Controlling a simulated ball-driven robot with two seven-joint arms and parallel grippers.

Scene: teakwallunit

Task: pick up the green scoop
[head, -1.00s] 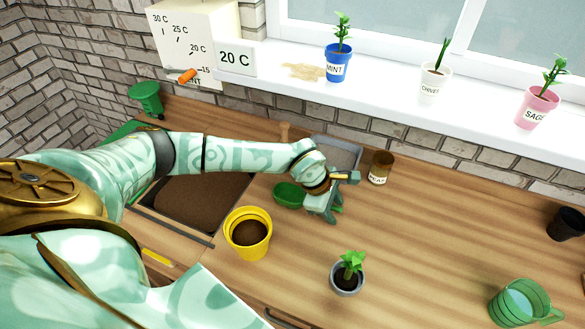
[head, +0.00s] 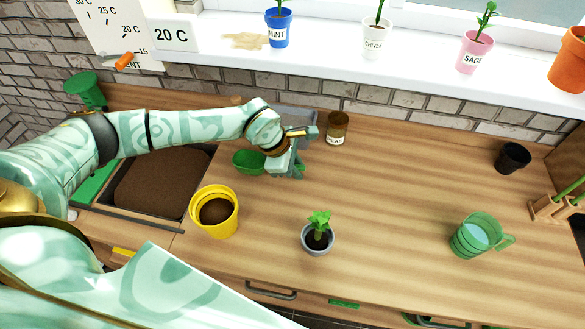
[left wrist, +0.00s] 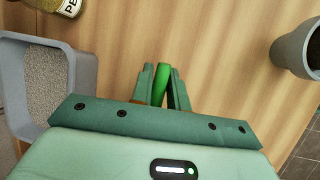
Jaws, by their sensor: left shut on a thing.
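The green scoop (head: 247,161) lies at the back middle of the wooden counter, its bowl showing left of my left gripper (head: 290,170). My left gripper is shut on the scoop's green handle (left wrist: 162,84), which stands between the two fingers (left wrist: 161,88) in the left wrist view. The fingers hide most of the handle in the head view. I cannot tell whether the scoop touches the counter. My right gripper is in neither view.
A yellow pot of soil (head: 228,222), a soil tray (head: 150,190) and a grey seedling pot (head: 318,243) stand nearby. A grey bin (left wrist: 70,70) and a labelled jar (head: 337,128) are close behind the gripper.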

